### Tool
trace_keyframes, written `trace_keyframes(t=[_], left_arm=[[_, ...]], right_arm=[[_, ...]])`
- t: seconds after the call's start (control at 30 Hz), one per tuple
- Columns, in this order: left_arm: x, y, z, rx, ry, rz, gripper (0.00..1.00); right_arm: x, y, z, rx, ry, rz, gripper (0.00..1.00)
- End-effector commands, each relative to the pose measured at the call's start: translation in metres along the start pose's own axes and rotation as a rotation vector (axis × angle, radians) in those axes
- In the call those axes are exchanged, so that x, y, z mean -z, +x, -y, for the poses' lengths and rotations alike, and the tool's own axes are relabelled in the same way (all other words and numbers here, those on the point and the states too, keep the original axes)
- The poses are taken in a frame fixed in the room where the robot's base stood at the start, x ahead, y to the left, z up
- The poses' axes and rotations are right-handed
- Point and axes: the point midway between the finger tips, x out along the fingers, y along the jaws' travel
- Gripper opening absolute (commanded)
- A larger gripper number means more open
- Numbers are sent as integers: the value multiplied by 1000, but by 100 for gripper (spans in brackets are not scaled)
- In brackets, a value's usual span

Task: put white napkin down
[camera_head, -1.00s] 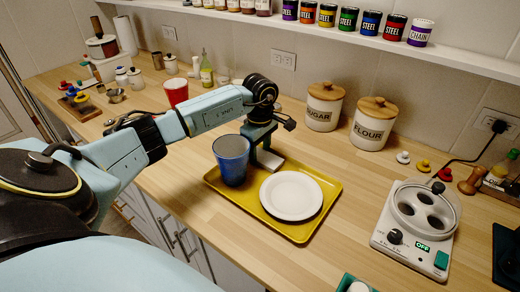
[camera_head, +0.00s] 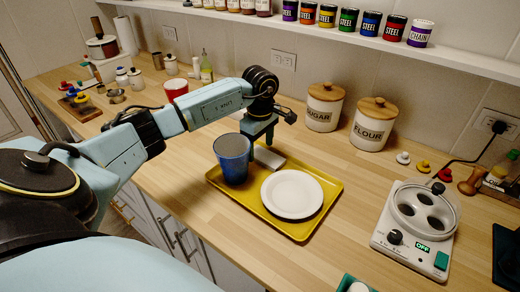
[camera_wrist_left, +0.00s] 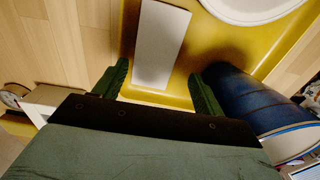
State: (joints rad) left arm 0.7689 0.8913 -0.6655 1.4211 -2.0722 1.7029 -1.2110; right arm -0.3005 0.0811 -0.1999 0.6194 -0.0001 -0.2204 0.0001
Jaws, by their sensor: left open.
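The white napkin (camera_head: 268,157) lies on the yellow tray (camera_head: 308,228), behind the blue cup (camera_head: 233,158) and the white plate (camera_head: 291,194). In the left wrist view the napkin (camera_wrist_left: 161,45) is a flat pale rectangle on the tray, apart from the fingers. The blue cup (camera_wrist_left: 255,100) is close beside the right finger in the left wrist view. My right gripper is not in view.
A sugar canister (camera_head: 324,106) and a flour canister (camera_head: 374,123) stand behind the tray. A red cup (camera_head: 176,89) stands to the left. A white appliance (camera_head: 417,228) is at the right. The counter between tray and appliance is clear.

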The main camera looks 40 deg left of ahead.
Motion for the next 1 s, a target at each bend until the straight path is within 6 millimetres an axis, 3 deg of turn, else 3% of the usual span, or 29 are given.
trace_keyframes(t=[0.2,0.4,0.6,1.0], left_arm=[[0,-51,-1,-5,1,-1,70],[0,-85,0,-2,0,-1,70],[0,-98,0,1,0,-1,70],[0,-103,0,1,1,0,70]], right_arm=[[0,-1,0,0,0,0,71],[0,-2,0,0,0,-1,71],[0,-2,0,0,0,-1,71],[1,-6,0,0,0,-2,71]])
